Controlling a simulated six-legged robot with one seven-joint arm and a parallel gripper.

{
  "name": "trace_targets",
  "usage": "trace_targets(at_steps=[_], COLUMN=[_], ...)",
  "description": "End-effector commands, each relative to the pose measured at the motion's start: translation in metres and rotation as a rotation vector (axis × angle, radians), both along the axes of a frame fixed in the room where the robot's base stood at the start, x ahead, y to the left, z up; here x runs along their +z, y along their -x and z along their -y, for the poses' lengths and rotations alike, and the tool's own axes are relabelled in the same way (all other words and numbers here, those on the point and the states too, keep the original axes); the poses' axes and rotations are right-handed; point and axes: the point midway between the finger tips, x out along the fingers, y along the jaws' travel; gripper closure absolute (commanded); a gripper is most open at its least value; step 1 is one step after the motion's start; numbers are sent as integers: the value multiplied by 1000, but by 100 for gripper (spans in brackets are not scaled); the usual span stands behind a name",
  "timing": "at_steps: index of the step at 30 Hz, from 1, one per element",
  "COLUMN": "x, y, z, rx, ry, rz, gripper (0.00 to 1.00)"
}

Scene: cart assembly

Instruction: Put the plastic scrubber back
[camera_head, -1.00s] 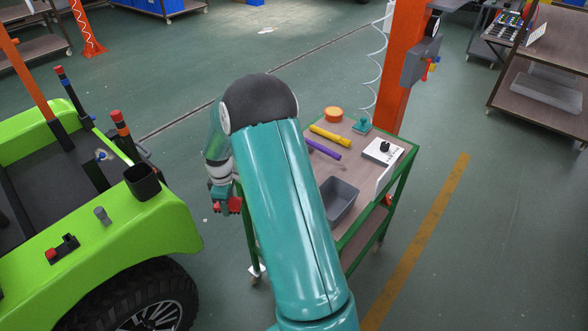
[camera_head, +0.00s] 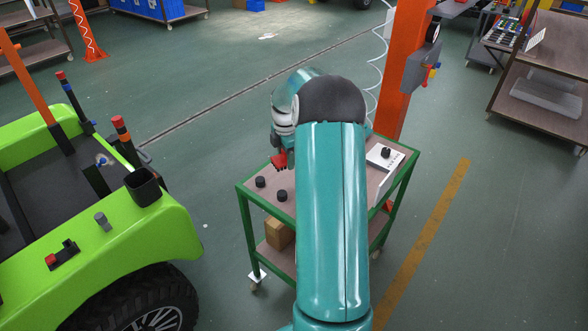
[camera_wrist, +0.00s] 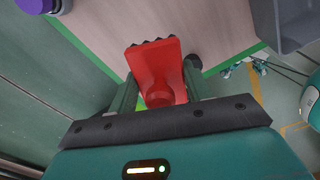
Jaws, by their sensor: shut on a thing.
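The scrubber appears as a red block with a dark bristled edge in the wrist view (camera_wrist: 157,62). My gripper (camera_wrist: 160,88) is shut on it, one finger on each side. In the head view my gripper (camera_head: 281,154) holds the red scrubber (camera_head: 279,161) over the left part of the green-framed cart (camera_head: 246,187). In the wrist view the scrubber is over the cart's brown top (camera_wrist: 110,30); whether it touches the top cannot be told. My arm hides much of the cart top in the head view.
Two black knobs (camera_head: 260,182) (camera_head: 282,195) stand on the cart top. A purple item (camera_wrist: 38,5) and a grey bin (camera_wrist: 290,25) show in the wrist view. A green vehicle (camera_head: 165,225) stands left; an orange post (camera_head: 405,60) is behind.

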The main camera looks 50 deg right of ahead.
Motion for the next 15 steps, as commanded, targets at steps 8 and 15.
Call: trace_targets(at_steps=[8, 15], x=[-47, -64], y=[-7, -9], z=[37, 48], rx=[-2, -1], ry=[-1, -2], rz=[-1, -2], gripper=[84, 84])
